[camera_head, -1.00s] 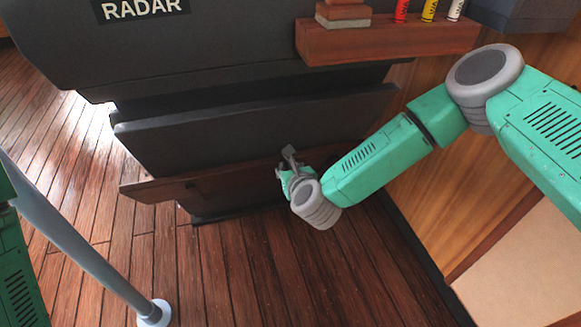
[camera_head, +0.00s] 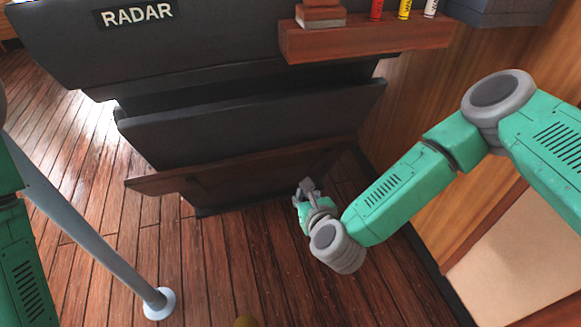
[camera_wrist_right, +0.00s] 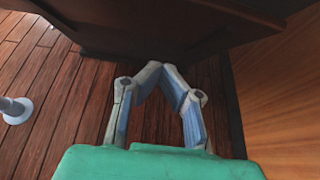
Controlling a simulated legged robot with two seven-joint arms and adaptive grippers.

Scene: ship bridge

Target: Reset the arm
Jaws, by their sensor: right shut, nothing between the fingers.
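My right arm (camera_head: 395,200) is green with grey joints and reaches in from the right in the head view. My right gripper (camera_head: 306,184) is in front of the lower part of the dark radar console (camera_head: 250,122), over the wooden floor. In the right wrist view the two fingers of the right gripper (camera_wrist_right: 161,68) meet at their tips, with nothing between them.
A wooden shelf (camera_head: 365,42) juts out from the console, bearing stacked blocks and coloured tubes. A wooden ledge (camera_head: 165,184) runs low along the console. A grey pole with a white round foot (camera_head: 160,303) stands at left. A wooden wall (camera_head: 425,110) bounds the right.

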